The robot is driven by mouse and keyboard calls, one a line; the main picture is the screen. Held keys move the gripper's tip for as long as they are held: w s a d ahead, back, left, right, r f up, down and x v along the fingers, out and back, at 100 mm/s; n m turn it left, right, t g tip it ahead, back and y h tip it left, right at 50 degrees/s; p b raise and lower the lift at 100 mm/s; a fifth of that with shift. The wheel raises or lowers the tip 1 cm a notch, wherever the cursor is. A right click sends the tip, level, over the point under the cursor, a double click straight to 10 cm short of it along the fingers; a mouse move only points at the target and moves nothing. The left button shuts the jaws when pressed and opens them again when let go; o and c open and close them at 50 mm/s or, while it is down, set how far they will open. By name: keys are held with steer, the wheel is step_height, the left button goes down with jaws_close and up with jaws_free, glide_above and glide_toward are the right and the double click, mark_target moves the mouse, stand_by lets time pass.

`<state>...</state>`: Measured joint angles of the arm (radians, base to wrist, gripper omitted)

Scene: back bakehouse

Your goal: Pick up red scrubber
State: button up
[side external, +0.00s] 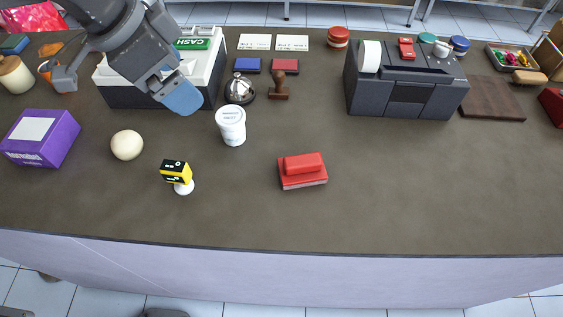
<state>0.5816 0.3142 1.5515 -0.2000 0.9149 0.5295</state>
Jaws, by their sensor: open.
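The red scrubber (302,171) is a red block with a raised grip on top and a paler layer underneath. It lies alone on the dark counter (400,205), right of the picture's middle and toward the front. My gripper (125,92) is at the upper left, raised over the counter in front of the cash box. Its jaws are open, with one blue-tipped finger low on the right and a grey finger on the left.
A white tub (231,127), a yellow-black block on a white base (177,173), a cream ball (127,145) and a purple box (40,138) stand left of the scrubber. A bell (239,90), wooden stamp (279,87) and dark machine (405,88) stand behind. The front right counter is clear.

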mark_target(301, 160)
steer(key=d+f+m, duration=0.1)
steer(key=d+f, duration=0.3)
steer(key=d, duration=0.1)
steer(key=d+f+m+g, duration=0.1)
steer(key=d+f, duration=0.4)
steer(key=d+f+m, duration=0.1)
steer(key=d+f, duration=0.4)
steer(key=shift+s+d+f+m+g, duration=0.1)
steer(key=shift+s+d+m+g, duration=0.2)
steer(key=shift+s+d, duration=0.05)
steer(key=shift+h, duration=0.3)
steer(key=shift+x, duration=2.85)
steer(key=shift+d, duration=0.1)
steer(key=shift+c, duration=0.3)
steer(key=c, duration=0.9)
steer(key=shift+c, duration=0.2)
